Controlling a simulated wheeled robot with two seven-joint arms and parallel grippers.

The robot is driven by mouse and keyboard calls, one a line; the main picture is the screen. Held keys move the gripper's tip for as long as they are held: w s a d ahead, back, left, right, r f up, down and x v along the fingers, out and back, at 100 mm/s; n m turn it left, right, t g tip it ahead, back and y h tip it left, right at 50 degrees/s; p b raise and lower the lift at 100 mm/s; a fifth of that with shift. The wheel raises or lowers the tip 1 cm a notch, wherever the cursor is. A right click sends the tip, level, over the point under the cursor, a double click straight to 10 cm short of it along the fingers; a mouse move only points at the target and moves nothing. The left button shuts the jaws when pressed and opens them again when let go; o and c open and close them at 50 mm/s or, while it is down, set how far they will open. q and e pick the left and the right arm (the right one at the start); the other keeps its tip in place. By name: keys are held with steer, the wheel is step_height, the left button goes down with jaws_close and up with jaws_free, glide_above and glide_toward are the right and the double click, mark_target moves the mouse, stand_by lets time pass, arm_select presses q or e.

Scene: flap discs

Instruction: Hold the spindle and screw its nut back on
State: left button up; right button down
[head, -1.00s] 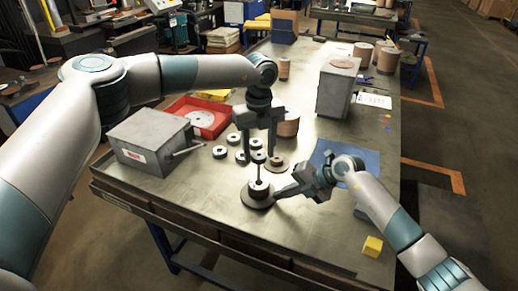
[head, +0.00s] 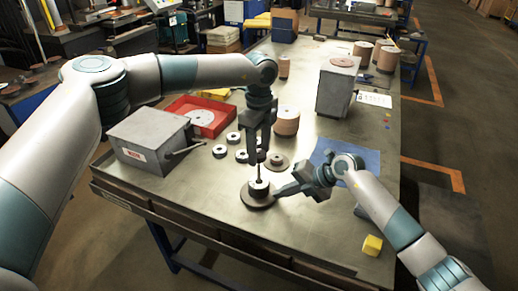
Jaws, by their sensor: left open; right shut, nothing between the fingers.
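The spindle (head: 258,170) stands upright near the table's front edge, a thin rod on a wide round brown base (head: 256,201). A pale ring-like piece with a dark centre (head: 260,190) sits low around the rod. I cannot tell the nut apart from the small parts there. My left gripper (head: 259,154) is open and points down over the rod's top, its fingers hiding part of the rod. My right gripper (head: 278,194) is shut and empty, its tips low at the right side of the base; I cannot tell whether they touch it.
Several small discs (head: 220,151) lie behind the spindle, with a wider brown disc (head: 277,163) close behind it. A grey box with a lever (head: 150,140) and a red tray (head: 180,103) stand left. A blue mat (head: 368,160) and a yellow cube (head: 372,245) lie right.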

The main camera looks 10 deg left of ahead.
arm_select(q)
steer(key=n, duration=0.7)
